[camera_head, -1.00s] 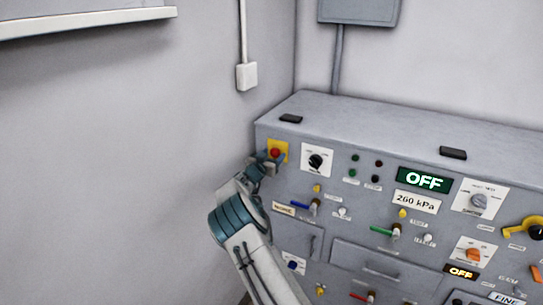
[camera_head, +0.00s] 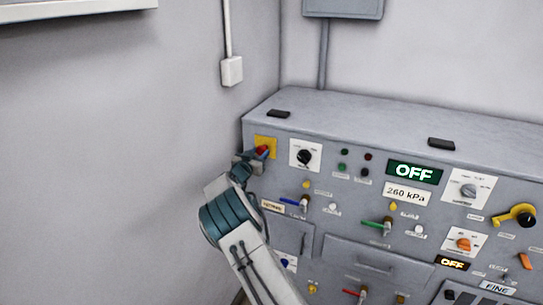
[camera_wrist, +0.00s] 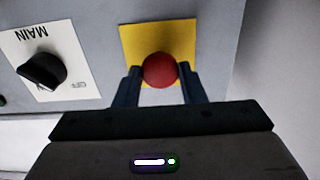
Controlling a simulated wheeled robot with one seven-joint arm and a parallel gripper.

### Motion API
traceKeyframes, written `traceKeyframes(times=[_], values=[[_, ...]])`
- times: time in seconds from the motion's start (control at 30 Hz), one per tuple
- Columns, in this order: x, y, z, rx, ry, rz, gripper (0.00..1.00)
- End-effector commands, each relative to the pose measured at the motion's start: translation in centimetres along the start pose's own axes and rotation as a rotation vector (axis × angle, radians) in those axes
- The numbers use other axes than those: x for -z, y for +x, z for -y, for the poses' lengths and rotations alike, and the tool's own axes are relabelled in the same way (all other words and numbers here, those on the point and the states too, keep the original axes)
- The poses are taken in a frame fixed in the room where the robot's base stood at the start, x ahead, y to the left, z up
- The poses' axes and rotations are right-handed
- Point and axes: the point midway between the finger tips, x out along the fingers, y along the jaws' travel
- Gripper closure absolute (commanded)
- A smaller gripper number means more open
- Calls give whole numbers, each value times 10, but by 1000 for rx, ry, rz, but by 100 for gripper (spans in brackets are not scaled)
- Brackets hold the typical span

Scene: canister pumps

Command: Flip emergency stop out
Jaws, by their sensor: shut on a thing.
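The emergency stop is a round red button on a yellow square plate (camera_head: 265,142) at the upper left corner of the grey console front. In the wrist view the red button (camera_wrist: 160,70) sits in front of the yellow plate (camera_wrist: 135,38). My gripper (camera_wrist: 160,85) has one finger on each side of the button and is shut on it. In the head view my gripper (camera_head: 261,155) partly covers the button and the lower part of the plate.
A black MAIN rotary switch (camera_head: 304,157) on a white plate is just right of the emergency stop; it also shows in the wrist view (camera_wrist: 42,72). A blue-handled valve (camera_head: 297,202) is below. The grey wall (camera_head: 130,160) stands close on the left.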

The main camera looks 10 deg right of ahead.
Motion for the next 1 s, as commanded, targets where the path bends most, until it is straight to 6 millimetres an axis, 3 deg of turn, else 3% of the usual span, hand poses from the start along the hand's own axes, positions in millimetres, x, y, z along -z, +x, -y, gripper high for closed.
traceKeyframes(times=[0.27, 0.3, 0.37, 0.73, 1.0], values=[[-1, -6, 6, 7, -1, 2, 100], [-1, -6, 6, 7, -1, 2, 52], [-1, -6, 5, 7, -1, 2, 40], [-1, -6, 1, 0, 0, 1, 40], [-3, -45, 2, 2, 1, 2, 40]])
